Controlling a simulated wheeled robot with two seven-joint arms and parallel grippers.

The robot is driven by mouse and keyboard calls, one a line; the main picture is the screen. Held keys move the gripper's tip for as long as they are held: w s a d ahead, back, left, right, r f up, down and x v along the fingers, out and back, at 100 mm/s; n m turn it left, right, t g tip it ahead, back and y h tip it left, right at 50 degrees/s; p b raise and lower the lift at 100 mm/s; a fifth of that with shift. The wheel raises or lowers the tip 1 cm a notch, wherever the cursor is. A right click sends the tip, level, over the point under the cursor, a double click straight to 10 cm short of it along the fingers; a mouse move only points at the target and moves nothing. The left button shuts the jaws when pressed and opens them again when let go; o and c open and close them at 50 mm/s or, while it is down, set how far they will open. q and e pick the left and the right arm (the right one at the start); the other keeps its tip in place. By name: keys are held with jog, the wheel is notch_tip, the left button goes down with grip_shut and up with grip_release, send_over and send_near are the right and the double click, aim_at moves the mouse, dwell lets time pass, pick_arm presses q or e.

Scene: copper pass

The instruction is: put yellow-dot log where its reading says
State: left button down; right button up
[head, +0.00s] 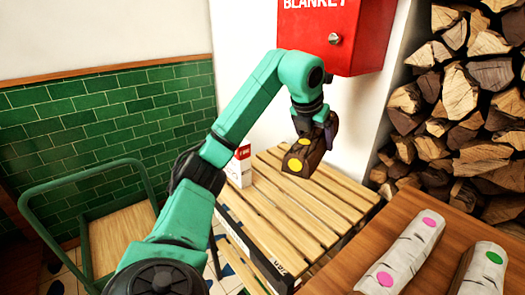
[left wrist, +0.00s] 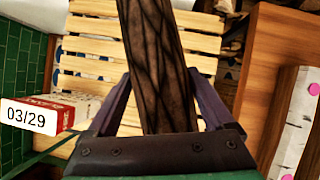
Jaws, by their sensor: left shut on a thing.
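The yellow-dot log (head: 297,160) has dark brown bark and yellow dots on its surface. My left gripper (head: 318,127) is shut on it and holds it over a slatted wooden top (head: 290,205). In the left wrist view the log (left wrist: 155,50) runs up between the two fingers of the left gripper (left wrist: 160,85). No reading for the log is visible. My right gripper is out of view.
A pale pink-dot log (head: 405,250) and a green-dot log (head: 482,270) lie on a brown table (head: 450,222) at right. Stacked firewood (head: 460,100) and a red cabinet (head: 335,35) stand behind.

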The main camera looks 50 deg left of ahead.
pick_arm(q)
jog(key=shift+a+f+b, duration=0.45)
jog(key=shift+f, duration=0.35)
jog(key=b, duration=0.3)
send_over(307, 200)
jog(key=s, duration=0.2)
notch_tip(307, 200, down, 7)
jog(key=f+b, duration=0.1)
jog(key=f, duration=0.4)
jog(key=f+b, duration=0.2)
jog(key=f, duration=0.4)
jog(key=shift+w+d, duration=0.15)
jog(key=shift+w, duration=0.05)
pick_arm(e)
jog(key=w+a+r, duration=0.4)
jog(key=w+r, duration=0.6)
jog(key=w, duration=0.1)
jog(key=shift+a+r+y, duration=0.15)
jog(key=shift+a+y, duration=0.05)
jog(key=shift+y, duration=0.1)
pick_arm(q)
jog(key=shift+f, duration=0.1)
grip_release()
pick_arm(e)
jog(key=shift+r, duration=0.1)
